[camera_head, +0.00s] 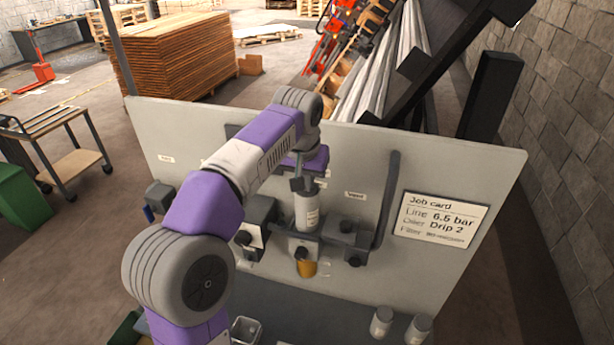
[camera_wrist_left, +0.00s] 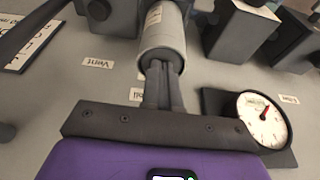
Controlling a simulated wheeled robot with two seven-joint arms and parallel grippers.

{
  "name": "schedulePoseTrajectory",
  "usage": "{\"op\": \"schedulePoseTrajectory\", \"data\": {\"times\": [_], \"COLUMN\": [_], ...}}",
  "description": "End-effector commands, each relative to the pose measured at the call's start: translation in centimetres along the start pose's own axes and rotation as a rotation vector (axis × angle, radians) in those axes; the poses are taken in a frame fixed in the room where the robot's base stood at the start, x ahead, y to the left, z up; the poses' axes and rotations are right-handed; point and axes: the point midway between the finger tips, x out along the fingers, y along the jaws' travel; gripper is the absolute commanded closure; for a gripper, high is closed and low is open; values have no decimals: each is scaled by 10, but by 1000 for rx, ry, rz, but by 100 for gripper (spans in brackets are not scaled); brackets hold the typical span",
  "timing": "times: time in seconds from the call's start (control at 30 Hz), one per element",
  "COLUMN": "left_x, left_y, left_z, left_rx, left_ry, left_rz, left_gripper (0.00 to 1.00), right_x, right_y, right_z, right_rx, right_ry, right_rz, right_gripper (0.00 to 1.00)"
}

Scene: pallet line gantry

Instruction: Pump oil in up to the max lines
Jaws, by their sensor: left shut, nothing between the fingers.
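A white cylinder (camera_head: 308,212) with a small label stands upright at the middle of the grey panel (camera_head: 455,170). It also shows in the left wrist view (camera_wrist_left: 163,45). An amber bowl (camera_head: 306,268) sits below it; I cannot make out its max line or oil level. My left gripper (camera_head: 298,184) is above the cylinder, pointing down. In the left wrist view its fingers (camera_wrist_left: 163,72) are together and empty, with their tips at the cylinder's top end; I cannot tell if they touch. A sign reading "Oil" (camera_wrist_left: 136,94) is beside the fingers. My right gripper is not in view.
Dark valve blocks (camera_head: 346,238) flank the cylinder, and a dark pipe (camera_head: 388,200) rises at right. A round gauge (camera_wrist_left: 263,120) is close beside the fingers. A job card (camera_head: 440,219) reads 6.5 bar, Drip 2. Two pale containers (camera_head: 381,321) (camera_head: 418,329) stand at the front right.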

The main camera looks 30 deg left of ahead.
Motion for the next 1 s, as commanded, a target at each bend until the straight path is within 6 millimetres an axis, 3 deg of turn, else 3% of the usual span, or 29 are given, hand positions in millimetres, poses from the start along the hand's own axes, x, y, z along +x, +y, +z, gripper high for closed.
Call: {"op": "schedulePoseTrajectory", "data": {"times": [0.27,0.6,0.8,1.0], "left_x": [-41,-112,-131,-136], "left_y": [1,2,1,1], "left_z": [-12,-11,-10,-10], "left_rx": [0,2,1,2], "left_ry": [9,17,16,14], "left_rz": [3,4,3,3], "left_gripper": [100,100,100,100], "right_x": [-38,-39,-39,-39], "right_y": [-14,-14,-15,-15], "right_z": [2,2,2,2], "right_rx": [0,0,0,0], "right_ry": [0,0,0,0], "right_rz": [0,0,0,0], "right_gripper": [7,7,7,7]}}
